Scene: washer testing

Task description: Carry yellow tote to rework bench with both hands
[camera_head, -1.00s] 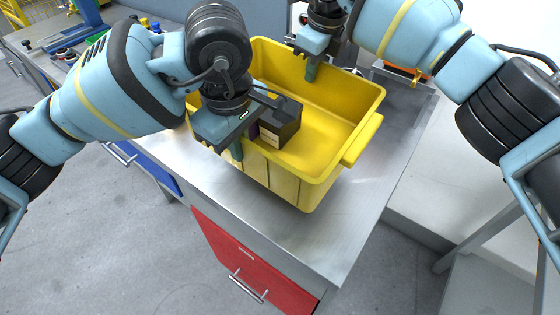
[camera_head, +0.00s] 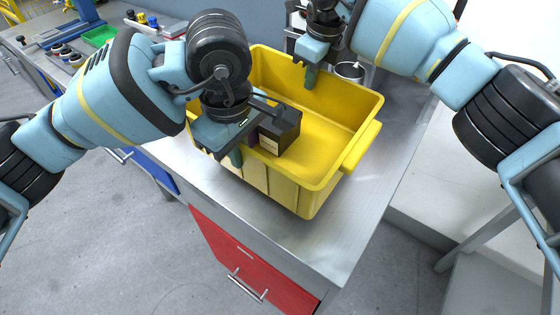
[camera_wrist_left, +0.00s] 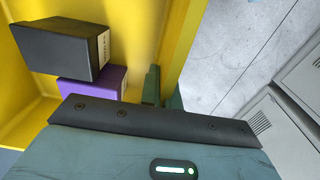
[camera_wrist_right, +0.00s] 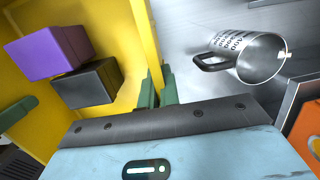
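The yellow tote (camera_head: 335,172) is over the metal bench top, near its front edge. It holds a black box (camera_head: 280,132) and a purple box, clearer in the left wrist view (camera_wrist_left: 100,80). My left gripper (camera_head: 233,158) is on the tote's near-left wall; in the left wrist view its fingers (camera_wrist_left: 163,92) straddle the wall, closed on it. My right gripper (camera_head: 311,75) is at the opposite far wall; in the right wrist view its fingers (camera_wrist_right: 158,90) straddle that wall, closed on it. I cannot tell whether the tote's bottom touches the bench.
The bench top (camera_head: 350,225) is bare right of the tote. A green tray (camera_head: 100,36) and small parts lie further left. Open floor (camera_head: 120,240) is at front left.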

